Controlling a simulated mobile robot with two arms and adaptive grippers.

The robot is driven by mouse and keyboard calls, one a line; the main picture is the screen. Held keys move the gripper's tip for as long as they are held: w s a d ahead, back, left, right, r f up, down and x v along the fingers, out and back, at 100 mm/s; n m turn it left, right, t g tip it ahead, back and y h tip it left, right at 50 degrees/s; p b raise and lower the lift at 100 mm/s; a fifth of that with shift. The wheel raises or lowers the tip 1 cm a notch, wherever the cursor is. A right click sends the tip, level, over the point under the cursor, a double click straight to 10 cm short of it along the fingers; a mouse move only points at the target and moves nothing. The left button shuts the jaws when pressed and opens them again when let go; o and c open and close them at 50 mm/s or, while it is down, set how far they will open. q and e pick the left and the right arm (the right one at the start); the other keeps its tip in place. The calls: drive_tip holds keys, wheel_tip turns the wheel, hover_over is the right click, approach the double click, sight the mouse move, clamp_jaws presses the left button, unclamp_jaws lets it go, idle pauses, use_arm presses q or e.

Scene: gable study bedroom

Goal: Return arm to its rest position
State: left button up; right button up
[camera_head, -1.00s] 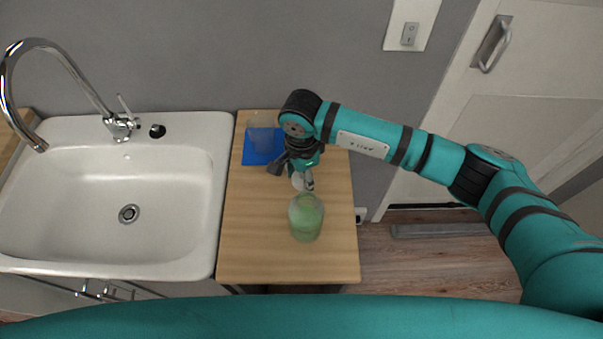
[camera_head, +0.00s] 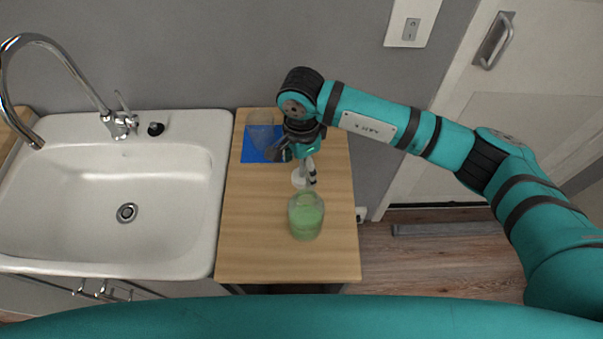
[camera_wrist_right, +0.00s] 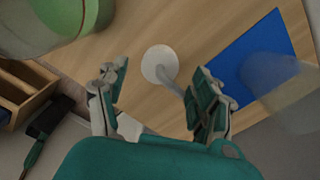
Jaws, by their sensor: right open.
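My right arm (camera_head: 375,117) comes in from the right over a small wooden counter. My right gripper (camera_head: 298,157) is above the counter, open and empty. In the right wrist view its two fingers (camera_wrist_right: 157,92) stand apart, with a white round object with a grey stem (camera_wrist_right: 159,64) seen between and beyond them. That white object also shows below the gripper in the head view (camera_head: 300,179). My left gripper is not in view.
A glass jar with green contents (camera_head: 306,217) stands on the wooden counter (camera_head: 255,245). A white sink (camera_head: 60,190) is on the left. A door (camera_head: 535,100) is on the right.

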wheel_tip(320, 180, up, 8)
drive_tip(key=b, duration=0.2)
drive_tip(key=shift+r, duration=0.2)
